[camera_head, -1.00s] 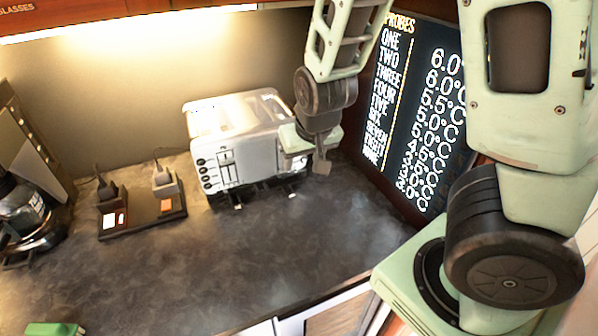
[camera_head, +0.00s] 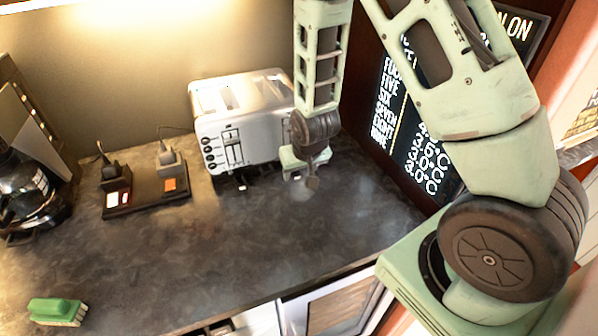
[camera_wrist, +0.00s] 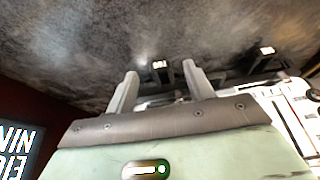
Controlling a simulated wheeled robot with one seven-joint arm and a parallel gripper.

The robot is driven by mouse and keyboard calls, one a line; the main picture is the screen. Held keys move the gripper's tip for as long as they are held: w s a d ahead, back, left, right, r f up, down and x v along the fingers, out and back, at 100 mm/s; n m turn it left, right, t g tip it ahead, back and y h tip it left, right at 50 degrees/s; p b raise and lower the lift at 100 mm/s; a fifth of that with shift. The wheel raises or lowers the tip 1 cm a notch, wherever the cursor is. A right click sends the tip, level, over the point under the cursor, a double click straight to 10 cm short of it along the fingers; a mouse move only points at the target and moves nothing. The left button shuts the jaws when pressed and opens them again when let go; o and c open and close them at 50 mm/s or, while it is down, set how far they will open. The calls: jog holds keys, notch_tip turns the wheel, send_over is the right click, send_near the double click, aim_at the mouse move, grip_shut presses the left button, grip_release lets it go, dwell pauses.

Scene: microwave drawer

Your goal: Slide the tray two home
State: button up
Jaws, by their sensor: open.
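The white and silver toaster (camera_head: 232,135) stands at the back of the counter. Two dark crumb trays with small pale labels stick out low at its front. The left tray (camera_head: 242,186) is clear to see in the head view and shows at right in the wrist view (camera_wrist: 267,51). The right tray, which I take as tray two, is largely hidden behind my gripper (camera_head: 312,184) in the head view. In the wrist view, the end of this tray (camera_wrist: 160,65) shows between my open fingertips (camera_wrist: 160,70). I cannot tell whether they touch it.
A black dock with two probes (camera_head: 145,192) sits left of the toaster. A glass coffee pot (camera_head: 30,200) stands at far left, and a green brush (camera_head: 57,311) lies near the front. A menu board (camera_head: 405,130) stands close on the right. The middle counter is clear.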

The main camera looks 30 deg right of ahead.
jog(key=shift+w+f, duration=0.25)
jog(key=shift+f, duration=0.45)
jog(key=c, duration=1.1)
jog(key=shift+w+d, duration=0.25)
jog(key=shift+w, duration=0.85)
jog(key=o, duration=1.1)
